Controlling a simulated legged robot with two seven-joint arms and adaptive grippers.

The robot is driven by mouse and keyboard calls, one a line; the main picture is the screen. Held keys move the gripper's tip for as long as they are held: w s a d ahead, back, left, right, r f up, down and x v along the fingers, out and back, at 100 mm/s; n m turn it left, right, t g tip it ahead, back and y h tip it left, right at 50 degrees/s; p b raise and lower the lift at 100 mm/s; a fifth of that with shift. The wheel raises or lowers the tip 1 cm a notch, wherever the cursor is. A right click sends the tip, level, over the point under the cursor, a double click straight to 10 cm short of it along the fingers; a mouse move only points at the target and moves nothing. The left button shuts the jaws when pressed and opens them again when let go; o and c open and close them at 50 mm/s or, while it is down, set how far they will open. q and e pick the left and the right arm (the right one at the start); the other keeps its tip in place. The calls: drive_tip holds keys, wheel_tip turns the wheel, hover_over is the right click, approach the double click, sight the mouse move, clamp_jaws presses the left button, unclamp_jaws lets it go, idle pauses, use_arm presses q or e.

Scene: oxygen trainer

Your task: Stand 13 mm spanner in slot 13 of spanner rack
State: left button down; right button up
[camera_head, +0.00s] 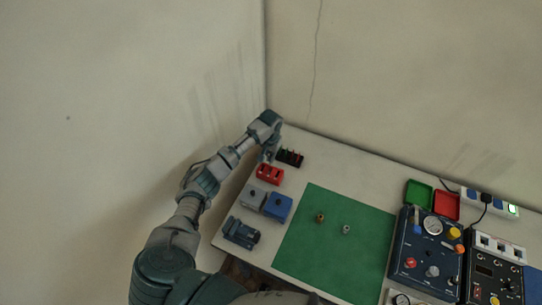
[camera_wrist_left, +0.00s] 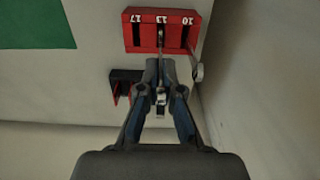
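The red spanner rack (camera_wrist_left: 147,35) shows in the left wrist view with slots marked 17, 13 and 10; it also shows in the head view (camera_head: 270,174). My left gripper (camera_wrist_left: 160,64) is at the slot 13 side of the rack, its fingers closed around a grey metal spanner (camera_wrist_left: 161,98). The spanner's far end (camera_wrist_left: 162,36) lines up with slot 13; how deep it sits is hard to tell. Another spanner (camera_wrist_left: 197,73) sticks out at slot 10. Slot 17 looks empty. In the head view my left gripper (camera_head: 269,153) is just behind the rack. My right gripper is not in view.
A small black holder (camera_wrist_left: 125,76) with red parts stands close beside the gripper. Grey (camera_head: 252,197) and blue (camera_head: 278,207) boxes sit in front of the rack. A green mat (camera_head: 335,245) with two small fittings lies to the right. Walls are close behind.

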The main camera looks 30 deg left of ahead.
use_arm(q)
drive_tip(key=shift+f+b, duration=0.5)
drive_tip(key=shift+f, duration=1.05)
drive_tip(key=c, duration=1.2)
unclamp_jaws()
drive_tip(key=shift+c, duration=0.2)
drive_tip(key=shift+r, duration=0.1)
wheel_tip(320, 180, up, 12)
drive_tip(key=shift+a+f, duration=0.1)
drive_tip(key=shift+f, duration=0.1)
